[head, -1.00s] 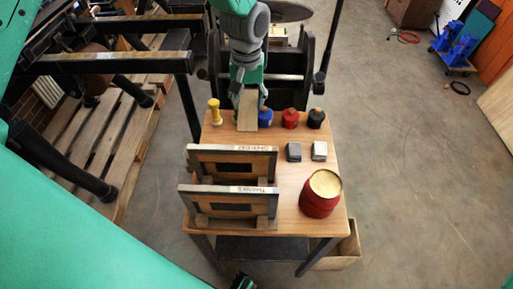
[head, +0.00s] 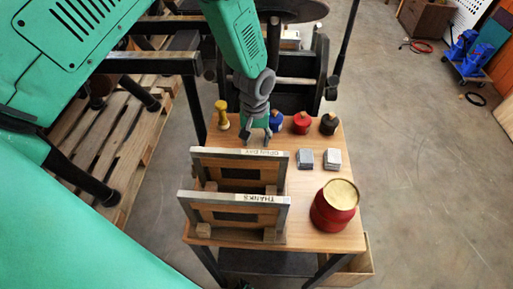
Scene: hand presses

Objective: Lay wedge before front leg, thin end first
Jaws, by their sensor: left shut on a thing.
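My left gripper (head: 257,139) is over the back part of the small wooden table, just behind the rear wooden frame, pointing down. Its fingers are closed on the wedge, a pale wooden piece that showed plainly between them a second ago. The wedge is now hidden by the fingers and the frame, so its thin end cannot be made out. A dark machine leg (head: 92,186) stands by the pallet at the left; I cannot tell whether it is the front leg. My right gripper is not in view.
The table (head: 312,231) holds two upright frames (head: 236,212), a red tin (head: 334,208), two grey blocks (head: 305,158), a yellow handled tool (head: 222,115), and blue, red (head: 301,123) and black bottles. A pallet (head: 125,160) lies left.

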